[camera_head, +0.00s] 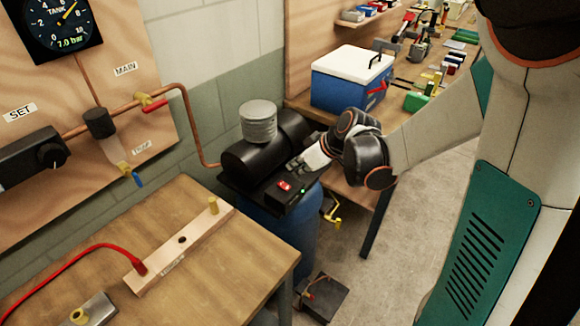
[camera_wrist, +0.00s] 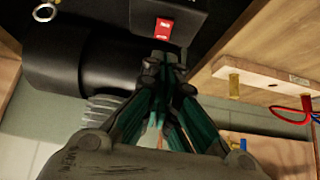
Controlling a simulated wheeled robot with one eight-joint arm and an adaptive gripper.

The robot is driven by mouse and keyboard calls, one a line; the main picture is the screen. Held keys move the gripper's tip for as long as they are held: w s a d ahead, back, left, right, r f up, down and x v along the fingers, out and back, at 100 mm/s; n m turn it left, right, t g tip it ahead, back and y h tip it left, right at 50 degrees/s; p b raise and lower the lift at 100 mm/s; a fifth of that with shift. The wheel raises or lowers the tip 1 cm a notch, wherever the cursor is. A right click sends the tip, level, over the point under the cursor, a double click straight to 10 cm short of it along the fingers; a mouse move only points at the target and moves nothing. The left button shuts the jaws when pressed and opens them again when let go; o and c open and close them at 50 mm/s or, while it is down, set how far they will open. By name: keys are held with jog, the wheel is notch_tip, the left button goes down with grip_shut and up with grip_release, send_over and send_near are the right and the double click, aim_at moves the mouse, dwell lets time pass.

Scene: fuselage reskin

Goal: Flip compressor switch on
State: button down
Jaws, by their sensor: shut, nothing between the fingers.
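The compressor (camera_head: 258,155) has a black motor body and a finned grey cylinder on a blue tank. Its switch is a small red rocker (camera_head: 285,186) on a black box at the front of the top plate. A small green light (camera_head: 302,190) shows beside it. In the wrist view the red rocker (camera_wrist: 163,30) is at the top middle. My gripper (camera_wrist: 160,60) is shut and empty, its tips close to the rocker's edge; I cannot tell if they touch. In the head view my gripper (camera_head: 297,166) reaches over the compressor from the right.
A wooden bench (camera_head: 225,262) with a drilled wooden strip stands at the front left. A wall board holds a tank gauge (camera_head: 55,22) reading 7.0 bar, with copper pipe and valves. A blue and white cooler (camera_head: 350,80) stands on the rear bench. A small pedal box (camera_head: 322,296) lies on the floor.

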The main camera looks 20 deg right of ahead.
jog(key=s+d+r, duration=0.1)
jog(key=s+d+r+p, duration=0.1)
jog(key=s+r, duration=0.1)
jog(key=shift+s+d+r, duration=0.15)
jog(key=shift+s+d, duration=0.05)
jog(key=shift+d, duration=0.1)
dwell(0.3)
